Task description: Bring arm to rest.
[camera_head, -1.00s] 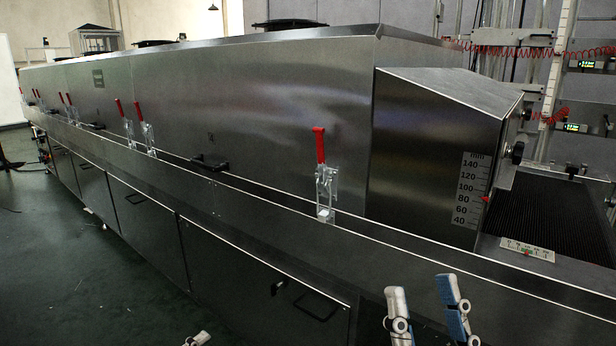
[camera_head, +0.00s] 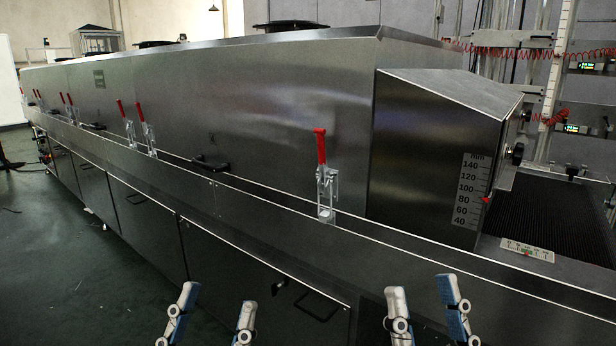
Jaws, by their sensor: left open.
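My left gripper (camera_head: 216,302) shows at the bottom edge of the head view, left of the middle. Its two fingers, with pale blue pads, stand well apart with nothing between them. My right gripper (camera_head: 421,295) shows at the bottom edge, right of the middle. Its two fingers also stand apart and hold nothing. Both grippers point upward in the picture, in front of the dryer's lower side panels. The arms behind them are out of view.
The long steel tunnel dryer (camera_head: 270,110) fills the view. Its red-handled clamps (camera_head: 321,165) stand along the side ledge. A dark conveyor belt (camera_head: 555,210) comes out at the right. Bar handles (camera_head: 315,305) stick out from the lower panels. Green floor (camera_head: 60,270) is open at the left.

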